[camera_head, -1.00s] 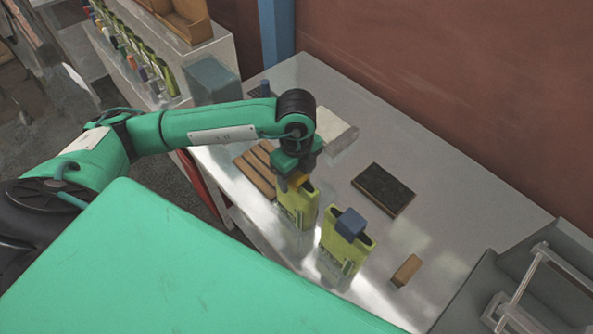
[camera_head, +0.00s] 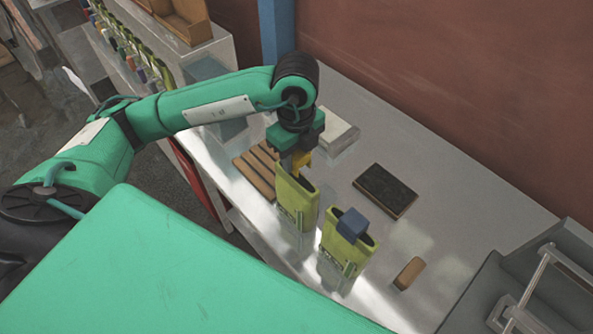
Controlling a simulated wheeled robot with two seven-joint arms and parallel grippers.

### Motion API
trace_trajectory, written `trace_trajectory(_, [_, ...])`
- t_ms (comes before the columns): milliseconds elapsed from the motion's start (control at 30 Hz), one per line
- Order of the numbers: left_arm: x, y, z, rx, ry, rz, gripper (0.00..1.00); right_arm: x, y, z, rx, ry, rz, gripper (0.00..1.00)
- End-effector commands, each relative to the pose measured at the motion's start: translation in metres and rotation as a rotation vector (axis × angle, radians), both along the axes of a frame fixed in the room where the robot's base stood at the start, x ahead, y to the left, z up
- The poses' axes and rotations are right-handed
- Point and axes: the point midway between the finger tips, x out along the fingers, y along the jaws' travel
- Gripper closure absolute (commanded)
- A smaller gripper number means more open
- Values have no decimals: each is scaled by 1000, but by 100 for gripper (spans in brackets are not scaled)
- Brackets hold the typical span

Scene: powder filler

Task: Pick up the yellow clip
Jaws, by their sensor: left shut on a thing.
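The yellow clip (camera_head: 302,159) is between the fingers of my left gripper (camera_head: 297,160), just above the back green container. My left gripper is shut on it and points down, partly hiding it. The back green container (camera_head: 296,205) stands upright on the metal table with its top open. The front green container (camera_head: 345,247) stands beside it with a blue clip (camera_head: 351,223) on its rim. My right gripper is not in view.
A wooden slatted rack (camera_head: 253,176) lies behind the containers. A black board (camera_head: 385,190) and a small brown block (camera_head: 409,272) lie to the right. A white box (camera_head: 336,130) stands behind the gripper. A grey machine (camera_head: 540,285) fills the right corner. Table space is clear near the wall.

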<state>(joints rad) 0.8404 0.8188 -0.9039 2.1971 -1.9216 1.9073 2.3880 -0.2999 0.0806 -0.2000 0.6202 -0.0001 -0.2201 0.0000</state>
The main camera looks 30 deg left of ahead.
Motion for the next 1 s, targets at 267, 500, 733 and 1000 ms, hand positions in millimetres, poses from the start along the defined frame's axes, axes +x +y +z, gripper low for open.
trace_trajectory(267, [1, 0, 58, 0, -5, 1, 84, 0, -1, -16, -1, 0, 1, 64])
trace_trajectory(500, [1, 0, 89, 1, -3, 1, 84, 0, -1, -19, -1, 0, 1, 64])
trace_trajectory(733, [1, 0, 115, 0, -3, 1, 84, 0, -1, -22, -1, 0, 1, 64])
trace_trajectory(1000, [1, 0, 132, 0, -1, 1, 84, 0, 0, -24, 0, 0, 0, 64])
